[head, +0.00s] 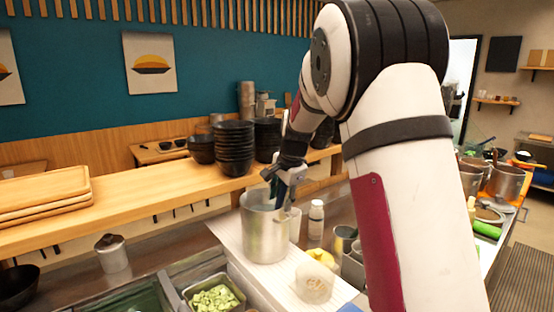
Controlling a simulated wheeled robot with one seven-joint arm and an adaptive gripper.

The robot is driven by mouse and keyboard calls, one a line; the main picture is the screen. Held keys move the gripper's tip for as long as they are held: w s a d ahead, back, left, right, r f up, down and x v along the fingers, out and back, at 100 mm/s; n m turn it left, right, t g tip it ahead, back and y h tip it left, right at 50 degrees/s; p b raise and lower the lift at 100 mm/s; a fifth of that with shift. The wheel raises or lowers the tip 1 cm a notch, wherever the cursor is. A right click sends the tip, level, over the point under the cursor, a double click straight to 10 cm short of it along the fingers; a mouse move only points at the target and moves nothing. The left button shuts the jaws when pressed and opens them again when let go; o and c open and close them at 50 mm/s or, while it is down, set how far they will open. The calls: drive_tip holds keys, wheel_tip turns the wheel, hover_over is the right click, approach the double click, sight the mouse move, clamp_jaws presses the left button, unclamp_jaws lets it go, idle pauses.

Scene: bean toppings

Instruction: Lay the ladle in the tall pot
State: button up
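The tall pot (265,237) is a silver metal cylinder on the white ribbed counter surface, near the middle of the head view. My gripper (279,192) points down at the pot's rim, over its right side. The fingers are small and dark here, and I cannot tell whether they are open or shut. I cannot make out a ladle for certain; the pot's inside is mostly hidden by its wall and my gripper.
Stacked black bowls (235,147) stand on the wooden shelf (130,210) behind. A tray of chopped greens (213,296) and a lidded jar (111,254) are at left.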

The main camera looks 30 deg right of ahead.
drive_tip(key=v, duration=1.2)
idle(0.3)
drive_tip(key=s+a+r+n, duration=0.1)
drive_tip(key=s+a+n, duration=0.35)
drive_tip(key=s, duration=0.45)
drive_tip(key=s+a+r+n, duration=0.1)
drive_tip(key=s+a+n, duration=0.3)
drive_tip(key=s+a, duration=0.3)
drive_tip(key=s+a+f+n, duration=0.2)
drive_tip(key=s+f+n, duration=0.1)
drive_tip(key=s, duration=0.4)
drive_tip(key=s+a+f+n+t, duration=0.1)
drive_tip(key=s+a+f+n, duration=0.1)
drive_tip(key=s, duration=0.6)
drive_tip(key=shift+s+f+n, duration=0.15)
drive_tip(key=shift+f+n, duration=0.4)
drive_tip(key=shift+n, duration=0.7)
drive_tip(key=shift+a, duration=0.1)
